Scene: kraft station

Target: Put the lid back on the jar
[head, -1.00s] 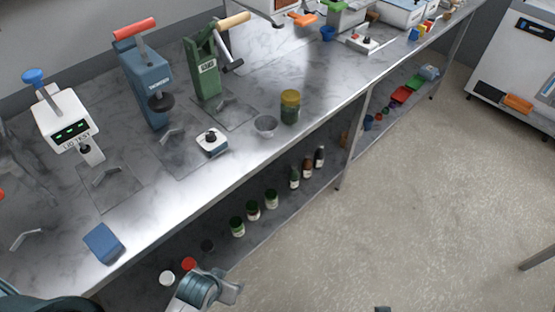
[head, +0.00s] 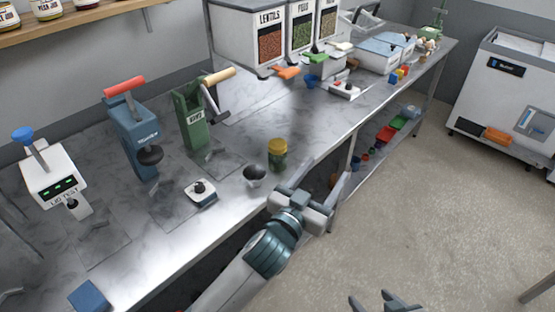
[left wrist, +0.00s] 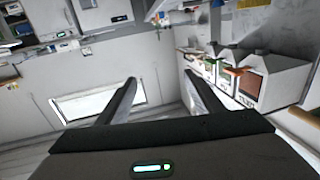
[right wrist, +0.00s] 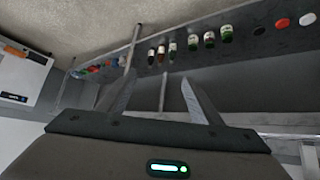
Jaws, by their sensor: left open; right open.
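A jar (head: 278,158) with olive-green sides and a yellow top stands upright on the counter near its front edge. I cannot tell whether the yellow top is a lid or the contents. My right gripper (head: 372,299) is open over the floor; the right wrist view shows empty fingers (right wrist: 146,88) facing the lower shelf.
The lower shelf holds several bottles and jars (right wrist: 209,39), a red disc (right wrist: 282,22) and a white disc (right wrist: 307,19). On the counter are a green press (head: 192,120), a blue press (head: 135,135) and a small white device (head: 201,193). Food dispensers (head: 270,35) stand behind.

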